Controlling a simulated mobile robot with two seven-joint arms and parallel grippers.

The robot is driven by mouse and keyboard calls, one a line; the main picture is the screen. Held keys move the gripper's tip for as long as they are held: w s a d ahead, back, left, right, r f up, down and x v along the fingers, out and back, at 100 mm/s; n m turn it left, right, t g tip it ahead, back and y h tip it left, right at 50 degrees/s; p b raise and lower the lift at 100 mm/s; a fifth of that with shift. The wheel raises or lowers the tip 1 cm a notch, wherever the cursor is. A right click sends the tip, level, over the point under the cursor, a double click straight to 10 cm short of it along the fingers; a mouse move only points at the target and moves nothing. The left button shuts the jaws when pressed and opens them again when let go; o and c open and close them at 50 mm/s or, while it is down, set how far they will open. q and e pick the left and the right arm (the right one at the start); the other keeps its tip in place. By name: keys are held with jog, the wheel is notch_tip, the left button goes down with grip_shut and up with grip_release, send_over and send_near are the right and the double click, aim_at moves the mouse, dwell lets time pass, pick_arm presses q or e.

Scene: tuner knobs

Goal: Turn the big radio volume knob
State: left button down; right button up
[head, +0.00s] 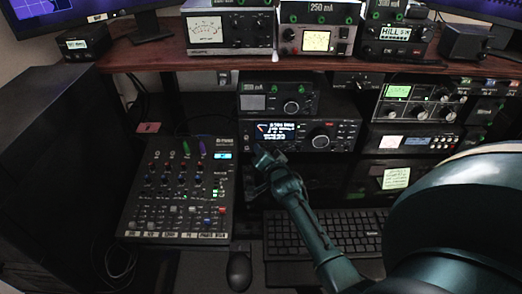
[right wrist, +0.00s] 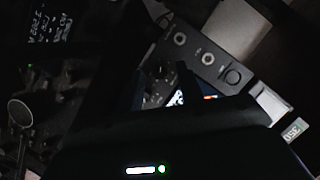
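The radio (head: 288,123) with a lit display stands under the wooden shelf in the head view. Its big round knob (head: 320,142) is right of the display. My right gripper (head: 263,157) is in front of the radio's lower left, left of and apart from that big knob. In the right wrist view two dark fingers (right wrist: 200,100) stand apart with a gap between them, and part of a lit display (right wrist: 209,97) shows there. The gripper looks open and empty, though the view is very dark. My left gripper is not in view.
A mixer (head: 180,205) lies on the left of the desk. A keyboard (head: 350,230) and a mouse (head: 239,271) are in front of the radio. A smaller radio unit (head: 275,101) sits on top of it. Meters (head: 230,33) line the wooden shelf (head: 160,57) above.

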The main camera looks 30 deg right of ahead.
jog(key=shift+c, duration=0.3)
grip_shut()
dwell(0.3)
jog(key=shift+m, duration=0.4)
jog(key=shift+d+m+t, duration=0.1)
jog(key=shift+m+t, duration=0.2)
jog(key=shift+t, duration=0.1)
